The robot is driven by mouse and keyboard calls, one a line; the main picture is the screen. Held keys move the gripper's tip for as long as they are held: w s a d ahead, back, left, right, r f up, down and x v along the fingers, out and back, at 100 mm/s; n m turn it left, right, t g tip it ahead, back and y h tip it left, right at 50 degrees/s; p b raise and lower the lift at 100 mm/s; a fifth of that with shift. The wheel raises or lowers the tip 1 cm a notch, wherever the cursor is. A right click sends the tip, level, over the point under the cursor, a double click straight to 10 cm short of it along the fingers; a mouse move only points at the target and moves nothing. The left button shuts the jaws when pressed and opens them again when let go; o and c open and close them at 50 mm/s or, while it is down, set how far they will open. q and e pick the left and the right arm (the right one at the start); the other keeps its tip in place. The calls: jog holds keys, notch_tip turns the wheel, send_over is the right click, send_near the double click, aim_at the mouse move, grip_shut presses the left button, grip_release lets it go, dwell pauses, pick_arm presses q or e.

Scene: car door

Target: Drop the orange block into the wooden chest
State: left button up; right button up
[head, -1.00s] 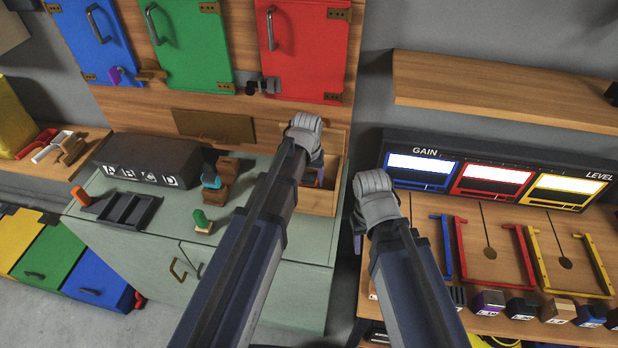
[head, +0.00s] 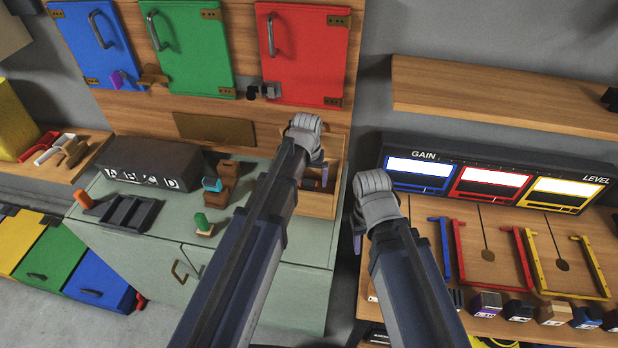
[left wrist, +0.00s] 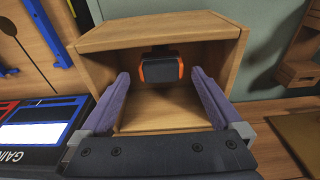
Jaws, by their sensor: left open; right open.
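The wooden chest (head: 332,200) is an open-topped box at the right end of the green cabinet; it fills the left wrist view (left wrist: 239,62). A block with orange edges and a dark face (left wrist: 157,70) shows inside the chest's outline, beyond my fingers; whether it rests on the bottom is unclear. My left gripper (head: 320,178) is over the chest, its fingers apart, with a clear gap on each side of the block in the left wrist view (left wrist: 160,95). My right gripper (head: 359,238) is mostly hidden behind its own wrist, right of the chest.
The green cabinet top (head: 165,215) holds an orange cylinder (head: 83,199), a dark tray (head: 127,213), a black box (head: 150,166) and a green piece (head: 202,223). A panel with lit displays (head: 490,175) stands at right. Coloured doors hang above.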

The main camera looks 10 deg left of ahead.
pick_arm(q)
notch_tip(320, 180, up, 12)
jog(key=s+p, duration=0.2)
jog(key=p, duration=0.9)
jog(key=s+d+m+g, duration=0.1)
jog(key=s+d+m, duration=0.1)
jog(key=s, duration=0.6)
jog(key=s+d+m+y, duration=0.1)
jog(key=s+d, duration=0.3)
jog(key=s, duration=0.5)
jog(key=shift+d+f+m+g, duration=0.2)
jog(key=shift+f+m+g, duration=0.1)
jog(key=shift+m+g, duration=0.1)
notch_tip(320, 180, down, 4)
jog(key=b, duration=0.4)
jog(key=shift+f, duration=0.1)
